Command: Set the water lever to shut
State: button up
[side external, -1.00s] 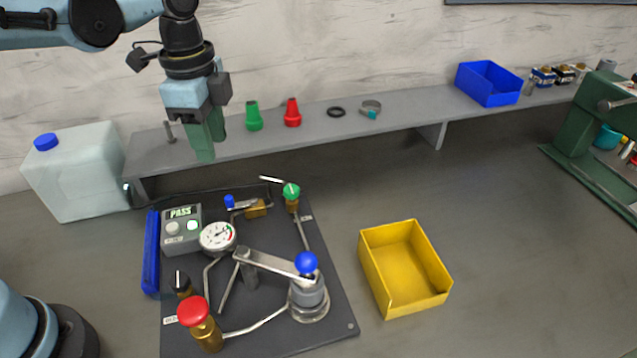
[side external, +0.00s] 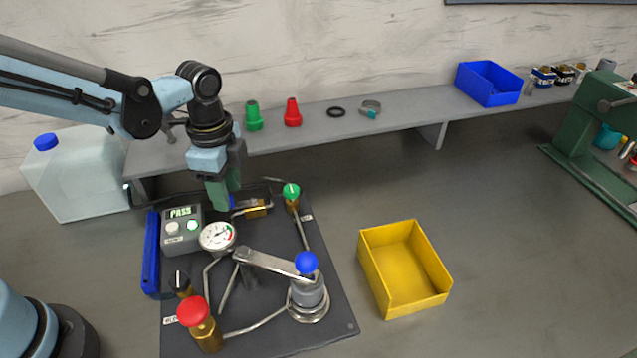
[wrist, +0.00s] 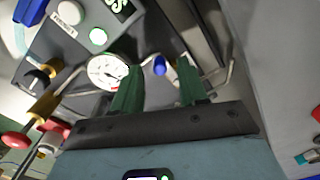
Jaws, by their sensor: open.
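A small lever with a blue grip (side external: 232,203) runs left from a brass valve (side external: 257,208) at the back of the dark board; no label on it is readable. In the wrist view its blue tip (wrist: 160,66) shows between my finger ends. My gripper (side external: 221,197) points down at this lever, with its green fingers partly hiding the blue grip. In the wrist view the fingers (wrist: 160,80) are apart, with nothing clasped. Whether either finger touches the lever I cannot tell.
Close by are a round gauge (side external: 217,236), a grey box reading PASS (side external: 182,230) and a green knob (side external: 291,190). A blue-balled pump arm (side external: 306,263) and red knob (side external: 193,312) stand in front. The grey shelf (side external: 340,128) runs behind. A yellow bin (side external: 404,270) sits right.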

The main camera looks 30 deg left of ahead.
jog(key=shift+f, duration=0.7)
grip_shut()
